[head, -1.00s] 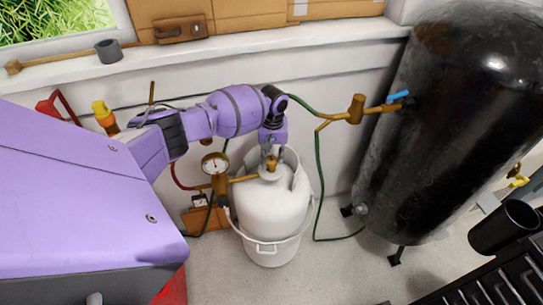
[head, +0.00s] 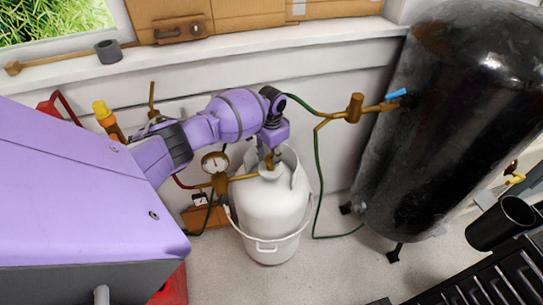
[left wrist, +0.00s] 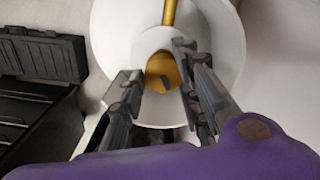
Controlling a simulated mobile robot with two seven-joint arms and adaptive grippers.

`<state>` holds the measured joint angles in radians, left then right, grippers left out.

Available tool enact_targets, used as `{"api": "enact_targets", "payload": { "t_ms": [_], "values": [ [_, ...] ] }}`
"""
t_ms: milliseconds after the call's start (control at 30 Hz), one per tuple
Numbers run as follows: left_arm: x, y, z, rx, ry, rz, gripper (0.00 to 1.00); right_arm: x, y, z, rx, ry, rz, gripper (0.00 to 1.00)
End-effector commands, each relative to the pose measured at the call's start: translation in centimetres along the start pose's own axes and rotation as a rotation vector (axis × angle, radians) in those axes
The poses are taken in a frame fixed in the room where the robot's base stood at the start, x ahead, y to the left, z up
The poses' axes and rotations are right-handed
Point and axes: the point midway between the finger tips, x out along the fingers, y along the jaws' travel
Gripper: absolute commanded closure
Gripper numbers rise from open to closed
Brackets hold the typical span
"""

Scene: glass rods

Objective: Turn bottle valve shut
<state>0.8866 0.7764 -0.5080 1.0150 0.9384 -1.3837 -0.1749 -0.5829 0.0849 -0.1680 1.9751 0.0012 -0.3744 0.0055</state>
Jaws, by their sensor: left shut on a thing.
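The white gas bottle (head: 268,212) stands upright on the floor near the wall. Its brass valve (head: 269,163) is on top, partly hidden by my fingers in the head view. My left gripper (head: 275,152) comes down on the valve from above and is shut on it. In the left wrist view the two dark fingers (left wrist: 158,66) lie on either side of the brass valve (left wrist: 163,73), inside the bottle's white collar (left wrist: 232,45). My right gripper is not in view.
A pressure gauge (head: 215,162) on brass pipework is just left of the bottle. A green hose (head: 317,190) runs on its right. A large black tank (head: 450,120) stands at the right. A black slatted crate (head: 490,285) is at lower right.

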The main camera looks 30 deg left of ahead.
Motion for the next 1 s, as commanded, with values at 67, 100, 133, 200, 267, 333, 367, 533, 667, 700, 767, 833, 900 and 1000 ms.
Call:
{"api": "enact_targets", "payload": {
  "t_ms": [67,100,133,200,267,333,367,533,667,700,767,833,900,1000],
  "values": [
    [-0.05,0.59,-0.28,0.076,0.006,0.011,0.95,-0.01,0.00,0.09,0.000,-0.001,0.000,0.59],
    [-0.03,0.60,-0.24,0.113,0.006,0.011,0.95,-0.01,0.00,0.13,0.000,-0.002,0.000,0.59],
    [-0.02,0.60,-0.22,0.141,0.006,0.011,0.95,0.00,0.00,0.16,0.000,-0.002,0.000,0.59],
    [0.01,0.61,-0.17,0.204,0.006,0.011,0.95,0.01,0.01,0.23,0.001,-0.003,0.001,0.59],
    [0.03,0.61,-0.12,0.256,0.006,0.011,0.95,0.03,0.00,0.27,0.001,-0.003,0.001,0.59],
    [0.05,0.60,-0.07,0.312,0.006,0.011,0.95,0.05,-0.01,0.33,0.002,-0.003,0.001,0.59],
    [0.06,0.60,-0.05,0.334,0.006,0.011,0.95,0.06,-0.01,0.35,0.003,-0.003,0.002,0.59],
    [0.10,0.55,0.06,0.445,0.005,0.011,0.95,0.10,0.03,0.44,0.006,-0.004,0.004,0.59],
    [0.11,0.53,0.14,0.506,0.004,0.012,0.95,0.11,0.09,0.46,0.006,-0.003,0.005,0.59],
    [0.11,0.53,0.15,0.519,0.004,0.012,0.95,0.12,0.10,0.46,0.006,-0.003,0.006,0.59],
    [0.12,0.53,0.17,0.539,0.004,0.012,0.95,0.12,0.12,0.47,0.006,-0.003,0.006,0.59],
    [0.13,0.53,0.20,0.554,0.004,0.012,0.95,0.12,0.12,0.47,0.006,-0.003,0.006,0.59],
    [0.13,0.53,0.22,0.567,0.003,0.012,0.95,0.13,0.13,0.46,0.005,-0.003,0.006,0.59],
    [0.15,0.53,0.25,0.576,0.002,0.013,0.95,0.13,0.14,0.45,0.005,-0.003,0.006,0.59]
  ]
}}
